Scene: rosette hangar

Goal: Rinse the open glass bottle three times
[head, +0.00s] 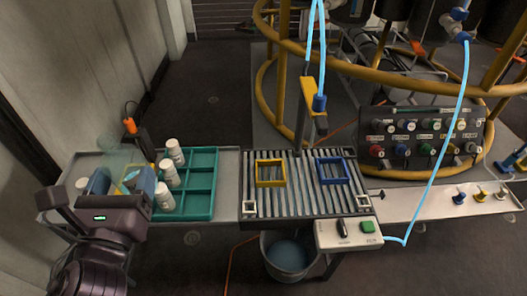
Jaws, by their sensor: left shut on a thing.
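My left gripper (121,184) is at the far left, above the left end of the bench, with its blue fingers shut on a clear, greenish glass bottle (118,159). The bottle shows faintly above the fingers, and its lower part is hidden by the gripper. A blue nozzle (319,103) on a yellow bracket (312,92) hangs over the slatted drain grate (300,201), fed by a light blue hose. The held bottle is well to the left of this nozzle. A grey bucket (288,254) with bluish contents stands under the grate. My right gripper is out of view.
A teal divided tray (203,203) holds white bottles (168,172) along its left side. A yellow frame (270,172) and a blue frame (332,170) sit on the grate. A control box (348,233) with a green button is at the front. A valve panel (422,138) stands right.

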